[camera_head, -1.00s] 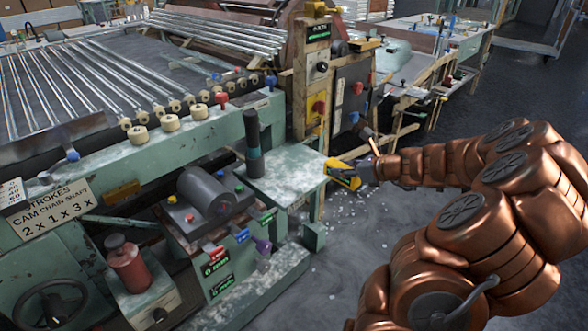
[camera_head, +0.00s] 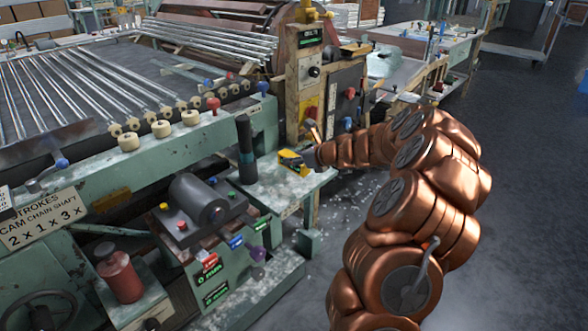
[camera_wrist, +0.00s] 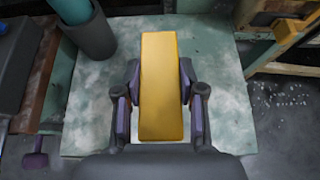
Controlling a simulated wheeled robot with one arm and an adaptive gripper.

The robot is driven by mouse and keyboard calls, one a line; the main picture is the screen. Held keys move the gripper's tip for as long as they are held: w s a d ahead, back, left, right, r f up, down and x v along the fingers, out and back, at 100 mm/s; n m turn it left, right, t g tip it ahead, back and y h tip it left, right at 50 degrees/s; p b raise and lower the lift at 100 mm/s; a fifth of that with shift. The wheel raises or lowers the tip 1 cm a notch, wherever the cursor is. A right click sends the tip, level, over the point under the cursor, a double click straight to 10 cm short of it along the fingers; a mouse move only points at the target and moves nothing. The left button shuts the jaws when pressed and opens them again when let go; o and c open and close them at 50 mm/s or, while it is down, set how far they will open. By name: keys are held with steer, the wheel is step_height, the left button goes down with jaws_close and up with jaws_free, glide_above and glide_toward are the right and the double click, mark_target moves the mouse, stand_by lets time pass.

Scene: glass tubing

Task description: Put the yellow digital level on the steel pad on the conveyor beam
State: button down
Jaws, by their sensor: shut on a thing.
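The yellow digital level (camera_head: 293,161) is in my gripper (camera_head: 300,158). In the wrist view the level (camera_wrist: 161,90) lies lengthwise between the two purple-grey fingers, which grip its sides. It is over a worn pale green shelf (camera_head: 265,192), which also spreads beneath it in the wrist view (camera_wrist: 218,60). Whether the level touches the shelf I cannot tell. The green conveyor beam (camera_head: 185,133) with cream rollers runs behind and to the left. I cannot clearly make out a separate steel pad on it.
A dark upright cylinder (camera_head: 246,150) stands on the shelf just left of the level; it shows at top left in the wrist view (camera_wrist: 88,30). A control post (camera_head: 310,85) rises behind. A grey roller block (camera_head: 205,200) sits front left. Open floor lies right.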

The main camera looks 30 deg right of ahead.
mark_target(294, 167)
steer(key=shift+w+f+b, duration=0.1)
steer(key=shift+f+b, duration=0.45)
steer(key=shift+f, duration=1.15)
steer(key=shift+f, duration=0.1)
steer(key=c, duration=0.7)
jaws_free()
steer(key=p+v, duration=0.1)
steer(key=v, duration=1.1)
steer(key=shift+p, duration=0.35)
steer(key=shift+a, duration=0.1)
